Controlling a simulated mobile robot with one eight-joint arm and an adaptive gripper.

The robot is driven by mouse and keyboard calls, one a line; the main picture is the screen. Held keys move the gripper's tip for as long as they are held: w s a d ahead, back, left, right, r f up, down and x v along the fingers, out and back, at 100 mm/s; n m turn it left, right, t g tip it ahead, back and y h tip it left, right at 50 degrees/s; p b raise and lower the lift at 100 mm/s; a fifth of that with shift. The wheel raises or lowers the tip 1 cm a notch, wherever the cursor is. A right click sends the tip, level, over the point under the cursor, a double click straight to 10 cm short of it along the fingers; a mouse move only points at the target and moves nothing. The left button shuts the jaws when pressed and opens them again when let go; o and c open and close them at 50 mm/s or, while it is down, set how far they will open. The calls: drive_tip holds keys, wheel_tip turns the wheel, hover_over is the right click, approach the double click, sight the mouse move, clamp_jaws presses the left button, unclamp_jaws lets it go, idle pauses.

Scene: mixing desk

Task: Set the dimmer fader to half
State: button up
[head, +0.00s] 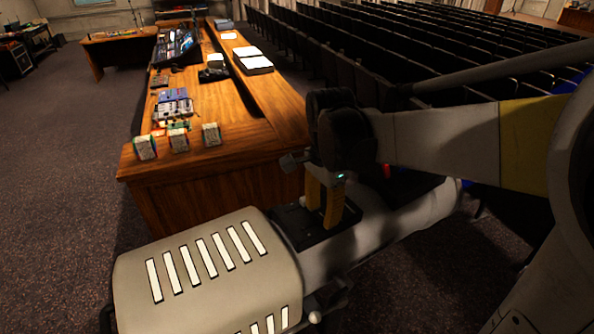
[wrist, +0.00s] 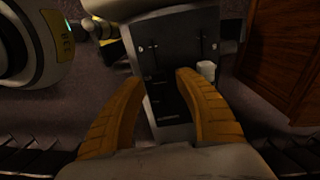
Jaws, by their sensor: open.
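The wooden desk (head: 225,160) stands left of my arm in the head view, with a mixing console (head: 174,46) toward its far end. A dimmer fader cannot be told apart at this size among the desk's gear. My gripper (head: 322,214) hangs fingers down, to the right of the desk's near end, above a dark plate that looks like part of my own body. In the wrist view my gripper (wrist: 160,82) has its two yellow fingers spread apart with nothing between them. The dark plate with slots lies beneath them.
Several small boxes stand at the desk's near edge, one of them at the right (head: 211,134). A blue device (head: 173,104) and open books (head: 252,60) lie farther back. Rows of dark seats (head: 420,85) fill the right. The carpet (head: 70,150) left of the desk is clear.

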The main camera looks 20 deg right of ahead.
sight(322, 215)
wheel_tip(322, 215, up, 11)
idle(0.3)
